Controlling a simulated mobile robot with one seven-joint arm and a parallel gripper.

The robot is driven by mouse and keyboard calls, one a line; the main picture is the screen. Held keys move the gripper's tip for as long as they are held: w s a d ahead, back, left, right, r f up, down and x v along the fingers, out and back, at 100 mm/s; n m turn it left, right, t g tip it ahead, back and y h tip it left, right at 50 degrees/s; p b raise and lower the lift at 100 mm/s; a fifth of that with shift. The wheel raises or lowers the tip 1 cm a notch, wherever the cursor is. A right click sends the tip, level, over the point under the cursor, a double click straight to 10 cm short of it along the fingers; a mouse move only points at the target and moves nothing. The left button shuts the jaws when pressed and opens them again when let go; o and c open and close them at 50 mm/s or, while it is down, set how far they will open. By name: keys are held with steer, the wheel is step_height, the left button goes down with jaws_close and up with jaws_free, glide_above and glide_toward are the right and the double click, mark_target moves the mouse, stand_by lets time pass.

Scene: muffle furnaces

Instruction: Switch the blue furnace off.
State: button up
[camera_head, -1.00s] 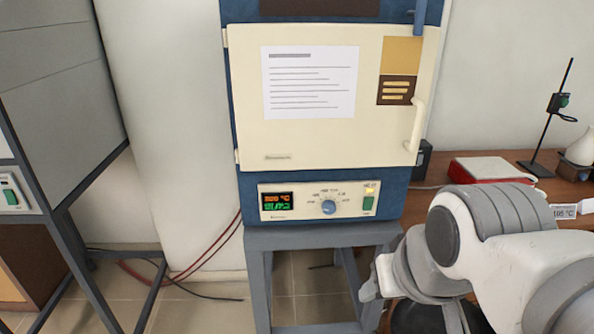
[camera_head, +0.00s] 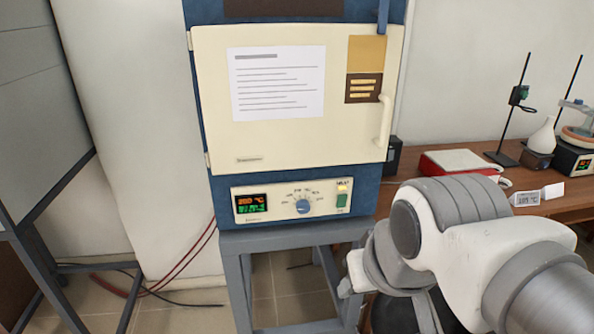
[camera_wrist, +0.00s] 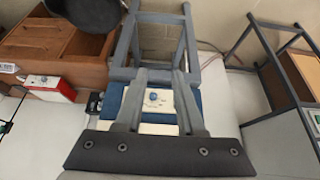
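The blue furnace (camera_head: 199,120) has a shut cream door (camera_head: 300,135) with a paper notice and stands on a grey stand. Its lower panel has a lit display (camera_head: 252,204) with orange and green digits, a blue dial (camera_head: 303,206), a lit yellow lamp (camera_head: 343,188) and a green switch (camera_head: 342,201). In the wrist view the furnace (camera_wrist: 184,103) appears upside down, with its dial (camera_wrist: 154,97) between my fingers; the switch is not clear there. My gripper (camera_wrist: 160,72) is open and empty, its fingers pointing towards the panel side and apparently short of it.
A wooden table (camera_head: 400,200) stands at the right with a red-and-white device (camera_head: 460,162), a stand, a white flask and a small temperature display. A grey cabinet on a dark frame (camera_head: 45,200) stands at the left. Cables run along the floor behind the furnace stand.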

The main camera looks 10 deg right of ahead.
jaws_close()
stand_by(1.4)
